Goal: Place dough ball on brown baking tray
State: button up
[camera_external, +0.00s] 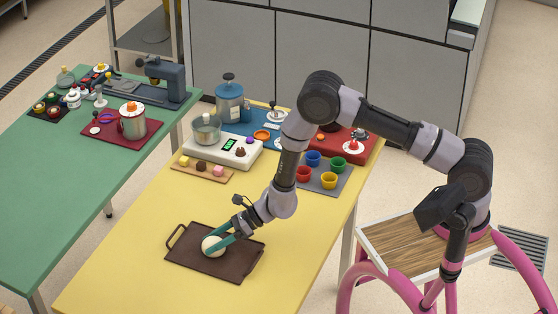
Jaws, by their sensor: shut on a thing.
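The brown baking tray (188,259) lies on the front part of the yellow table, with a handle at its left and its right end. The pale, round dough ball (211,248) is over the middle of the tray. My gripper (216,244) reaches down from the upper right, its green fingers shut around the dough ball. The fingers hide part of the ball's upper side. I cannot tell for sure whether the ball's underside touches the tray.
Behind the tray are a wooden board (187,174) with small cubes, a white scale (247,149) with a pot, and a grey mat (319,186) with coloured cups. The yellow table (128,267) is clear left of the tray. A green table (78,192) stands to the left.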

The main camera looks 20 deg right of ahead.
jog(key=shift+f, duration=0.15)
jog(key=o, duration=1.2)
jog(key=shift+r, duration=0.2)
jog(key=v, duration=1.2)
jog(key=shift+r, duration=0.1)
